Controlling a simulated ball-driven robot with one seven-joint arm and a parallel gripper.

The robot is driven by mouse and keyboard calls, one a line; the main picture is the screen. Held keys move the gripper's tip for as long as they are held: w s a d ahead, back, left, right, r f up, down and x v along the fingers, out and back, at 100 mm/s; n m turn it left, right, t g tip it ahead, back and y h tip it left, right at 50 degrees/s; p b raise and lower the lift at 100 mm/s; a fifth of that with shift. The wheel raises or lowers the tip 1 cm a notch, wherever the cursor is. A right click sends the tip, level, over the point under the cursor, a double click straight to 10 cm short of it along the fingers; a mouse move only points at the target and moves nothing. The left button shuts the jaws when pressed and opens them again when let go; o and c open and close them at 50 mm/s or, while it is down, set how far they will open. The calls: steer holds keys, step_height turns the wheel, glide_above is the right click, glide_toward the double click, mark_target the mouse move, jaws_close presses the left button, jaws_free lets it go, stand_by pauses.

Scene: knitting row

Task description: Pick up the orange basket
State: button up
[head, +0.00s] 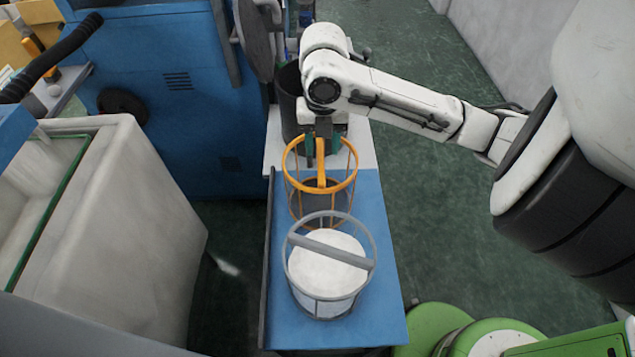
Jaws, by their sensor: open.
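The orange basket (347,187) is an open wire frame with a round rim and a handle across the top. It stands upright on the blue table top (384,290), behind a grey basket. My gripper (321,151) is open at the far side of the orange basket's rim, close to the handle's far end. I cannot tell whether the fingers touch the basket. The far part of the rim is partly hidden by my gripper. A dark grey form shows inside or behind the basket's lower part.
A grey basket (371,240) holding a white round thing (325,272) stands nearer on the table. A dark bin (290,92) stands behind my gripper. A blue machine (165,85) and a white cart (150,200) are at left.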

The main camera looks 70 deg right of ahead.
mark_target(320, 155)
steer(key=shift+w+a+f+p, duration=0.1)
steer(key=shift+f+p, duration=0.1)
steer(key=shift+f, duration=1.4)
steer(key=shift+w+a+f+p, duration=0.1)
steer(key=shift+f+p, duration=0.05)
steer(key=shift+f, duration=1.45)
jaws_close()
